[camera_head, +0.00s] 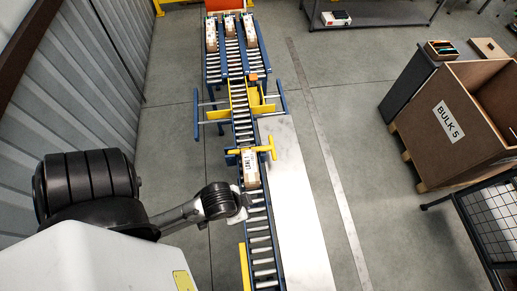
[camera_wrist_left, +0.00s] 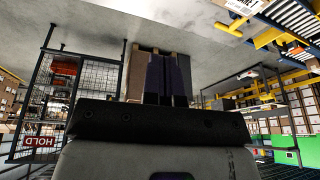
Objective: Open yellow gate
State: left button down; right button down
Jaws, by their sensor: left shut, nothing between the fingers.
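The yellow gate (camera_head: 262,149) is a T-ended bar lying across the narrow roller conveyor in the head view. A carton (camera_head: 250,170) sits on the rollers right at its near side; I cannot tell whether they touch. My left arm reaches in from the left, and its gripper (camera_head: 244,201) is beside the conveyor's left edge, nearer than the carton and apart from the gate. The fingers are small and partly hidden there. In the left wrist view the dark fingers (camera_wrist_left: 168,76) are together and empty. Yellow bars (camera_wrist_left: 268,38) show at that view's upper right. My right gripper is not in view.
Several cartons (camera_head: 229,26) stand on the wider far rollers. A bare metal plate (camera_head: 296,215) runs along the conveyor's right side. A large brown bin marked BULK 5 (camera_head: 447,122) stands on the right. A corrugated wall (camera_head: 97,70) is on the left. Floor between is clear.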

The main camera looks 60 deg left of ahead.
pick_arm(q)
jog(key=c, duration=1.8)
grip_release()
jog(key=shift+s+d, duration=0.15)
jog(key=shift+d, duration=0.15)
